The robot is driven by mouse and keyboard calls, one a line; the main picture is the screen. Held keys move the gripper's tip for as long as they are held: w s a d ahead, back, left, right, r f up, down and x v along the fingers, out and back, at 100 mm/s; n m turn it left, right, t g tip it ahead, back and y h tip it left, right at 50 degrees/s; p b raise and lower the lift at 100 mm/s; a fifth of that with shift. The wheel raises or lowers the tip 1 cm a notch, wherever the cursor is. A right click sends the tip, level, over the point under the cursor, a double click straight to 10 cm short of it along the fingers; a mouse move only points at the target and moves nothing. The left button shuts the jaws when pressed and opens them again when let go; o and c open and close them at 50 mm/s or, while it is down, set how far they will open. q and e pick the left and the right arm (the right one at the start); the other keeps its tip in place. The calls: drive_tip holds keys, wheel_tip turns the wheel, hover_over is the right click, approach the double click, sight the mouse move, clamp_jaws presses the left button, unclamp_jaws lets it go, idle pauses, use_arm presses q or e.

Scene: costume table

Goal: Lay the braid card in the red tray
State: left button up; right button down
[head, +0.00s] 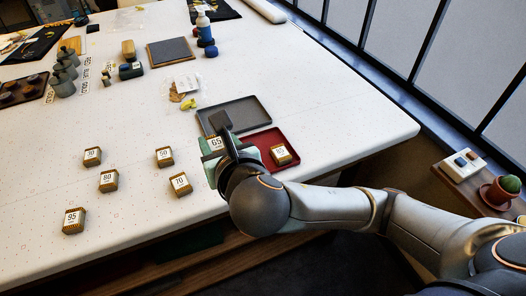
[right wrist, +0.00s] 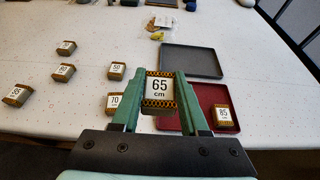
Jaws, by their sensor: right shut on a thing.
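My right gripper (head: 214,146) is shut on a braid card marked 65 cm (right wrist: 159,87). In the right wrist view the card sits between the green fingers, its label facing the camera. The red tray (head: 262,136) lies near the table's front edge, partly hidden by my right gripper and arm. In the right wrist view the held card overlaps the tray's left part; its height above is hard to tell. Another braid card, marked 85 (right wrist: 223,115), lies in the red tray's right part. My left gripper is not in view.
A grey tray (head: 243,110) lies empty just behind the red one. Several more braid cards stand to the left, including 70 (head: 180,184), 80 (head: 109,181) and 95 (head: 74,221). A bag with yellow bits (head: 188,90) lies farther back. The table's right front is clear.

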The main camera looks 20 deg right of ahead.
sight(246, 137)
drive_tip(key=w+d+f+b, duration=0.1)
drive_tip(key=w+d+f, duration=0.7)
drive_tip(key=shift+w+d+f+b, duration=0.15)
drive_tip(key=shift+w+d+b, duration=0.15)
drive_tip(key=shift+w+b, duration=0.1)
drive_tip(key=shift+w+d+f, duration=0.25)
drive_tip(key=shift+w+f, duration=0.1)
drive_tip(key=shift+f, duration=0.1)
drive_tip(key=shift+w+d+f+b, duration=0.1)
drive_tip(key=shift+d+f+b, duration=0.1)
drive_tip(key=shift+f, duration=0.75)
drive_tip(key=shift+w+d+f+b, duration=0.1)
drive_tip(key=shift+f+b, duration=0.1)
drive_tip(key=shift+f, duration=0.7)
drive_tip(key=shift+f, duration=0.1)
drive_tip(key=shift+c, duration=2.1)
unclamp_jaws()
